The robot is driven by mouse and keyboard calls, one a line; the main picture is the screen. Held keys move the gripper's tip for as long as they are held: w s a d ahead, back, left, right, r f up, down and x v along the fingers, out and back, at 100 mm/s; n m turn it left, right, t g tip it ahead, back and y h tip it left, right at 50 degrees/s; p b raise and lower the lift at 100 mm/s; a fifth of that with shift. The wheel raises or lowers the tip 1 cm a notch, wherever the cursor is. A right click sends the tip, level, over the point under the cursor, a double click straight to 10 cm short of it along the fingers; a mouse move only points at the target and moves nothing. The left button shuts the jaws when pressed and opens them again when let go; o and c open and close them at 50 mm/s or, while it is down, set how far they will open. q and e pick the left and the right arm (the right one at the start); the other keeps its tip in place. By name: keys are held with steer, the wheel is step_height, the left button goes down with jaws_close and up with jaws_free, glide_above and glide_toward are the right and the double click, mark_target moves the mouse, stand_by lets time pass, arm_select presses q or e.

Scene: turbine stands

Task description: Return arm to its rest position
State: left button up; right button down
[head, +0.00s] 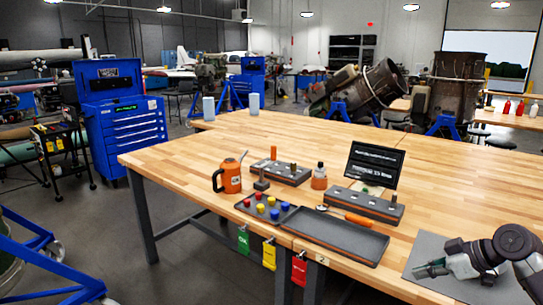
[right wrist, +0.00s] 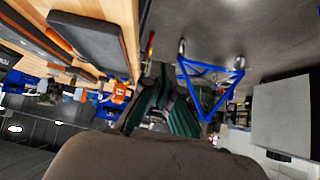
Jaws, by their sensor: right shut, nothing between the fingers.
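My right arm comes in at the lower right of the head view, over a grey mat (head: 425,252) on the wooden table (head: 300,140). My right gripper (head: 424,269) points left, with its fingers together and nothing between them. In the right wrist view the dark green fingers of the right gripper (right wrist: 160,98) show in the middle, also empty. My left gripper is in neither view.
Left of my gripper lie an empty dark tray (head: 342,236), a tray of coloured caps (head: 266,209) and an orange screwdriver (head: 358,219). An orange jug (head: 230,177), a bottle (head: 319,177) and a small screen (head: 373,165) stand behind. The far tabletop is mostly clear.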

step_height(320, 180, down, 22)
steer(key=d+m+h, duration=0.2)
steer(key=m+h, duration=0.1)
steer(key=m, duration=0.2)
steer(key=s+f+m+g+h, duration=0.1)
steer(key=s+f, duration=0.5)
steer(key=f, duration=0.4)
steer(key=s+f+m+g+h, duration=0.1)
steer(key=s+f+m+h, duration=0.1)
steer(key=s+f, duration=0.55)
steer(key=s+a+f+g+h, duration=0.1)
steer(key=s+a+f, duration=0.1)
steer(key=s+f, duration=0.6)
steer(key=s+a+f, duration=0.3)
steer(key=s+f, duration=0.4)
steer(key=s+a+f, duration=0.2)
steer(key=s+a, duration=0.1)
steer(key=s, duration=0.4)
steer(key=s+a+f+g, duration=0.1)
steer(key=s+a+f, duration=0.1)
steer(key=s, duration=0.6)
steer(key=s+a+f+g, duration=0.1)
steer(key=s+a+f, duration=0.2)
steer(key=s, duration=0.5)
steer(key=shift+a+n, duration=0.3)
steer(key=shift+a, duration=0.4)
